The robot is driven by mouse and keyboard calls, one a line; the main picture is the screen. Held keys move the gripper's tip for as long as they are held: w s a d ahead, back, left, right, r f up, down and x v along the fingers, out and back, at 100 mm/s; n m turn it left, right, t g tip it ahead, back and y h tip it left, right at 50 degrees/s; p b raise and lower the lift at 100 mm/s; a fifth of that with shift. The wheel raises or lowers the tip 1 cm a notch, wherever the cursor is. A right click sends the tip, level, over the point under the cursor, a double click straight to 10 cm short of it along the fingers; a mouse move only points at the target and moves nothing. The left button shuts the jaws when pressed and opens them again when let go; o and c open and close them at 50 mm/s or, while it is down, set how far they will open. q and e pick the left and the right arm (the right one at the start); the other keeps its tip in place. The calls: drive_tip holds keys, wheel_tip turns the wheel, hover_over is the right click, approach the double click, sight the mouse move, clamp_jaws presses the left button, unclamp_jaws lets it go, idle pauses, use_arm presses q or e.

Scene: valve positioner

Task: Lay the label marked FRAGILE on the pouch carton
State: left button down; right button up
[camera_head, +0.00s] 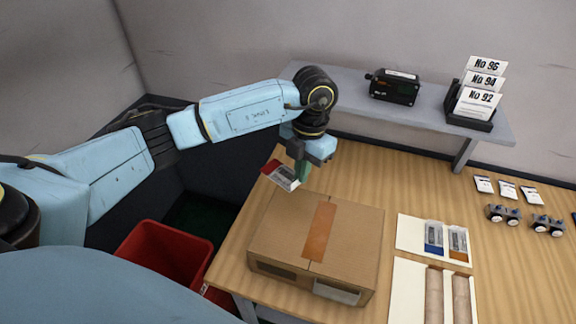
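The print on the label is too small to read. The carton stands closed on the wooden table, with brown tape across its top and a pale patch low on its front. The label appears apart from the carton top. My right gripper is not in view.
A red bin (168,256) stands left of the table. Right of the carton are a pale tray with blue and orange pouches (433,238) and another with tan rolls (434,295). A rear shelf (431,112) holds a black device (394,87) and numbered cards (478,101).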

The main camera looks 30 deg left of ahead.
sight(288, 174)
use_arm(q)
drive_tip(key=n, duration=0.3)
drive_tip(key=a+n, duration=0.1)
drive_tip(key=n, duration=0.1)
drive_tip(key=shift+f+h+p, duration=0.2)
drive_tip(key=shift+h+p, duration=0.1)
drive_tip(key=n, duration=0.5)
drive_tip(key=shift+w+a+f+h+p, duration=0.1)
drive_tip(key=shift+a+f+h+p, duration=0.15)
drive_tip(key=shift+a+h+p, duration=0.1)
drive_tip(key=n, duration=0.5)
drive_tip(key=a+n+t, duration=0.1)
drive_tip(key=n, duration=0.1)
drive_tip(key=shift+a+f+h+p, duration=0.1)
drive_tip(key=shift+f+h+p, duration=0.15)
drive_tip(key=shift+f+p, duration=0.15)
drive_tip(key=n, duration=0.5)
drive_tip(key=shift+a+f+t, duration=0.25)
drive_tip(key=shift+a+t, duration=0.15)
drive_tip(key=shift+f+n, duration=0.2)
drive_tip(key=shift+n, duration=0.2)
wheel_tip(288, 174, down, 8)
drive_tip(key=b, duration=0.6)
drive_tip(key=shift+r+b, duration=0.25)
drive_tip(key=shift+b, duration=0.1)
drive_tip(key=shift+a+p, duration=0.1)
drive_tip(key=shift+p, duration=0.4)
drive_tip(key=shift+f, duration=0.3)
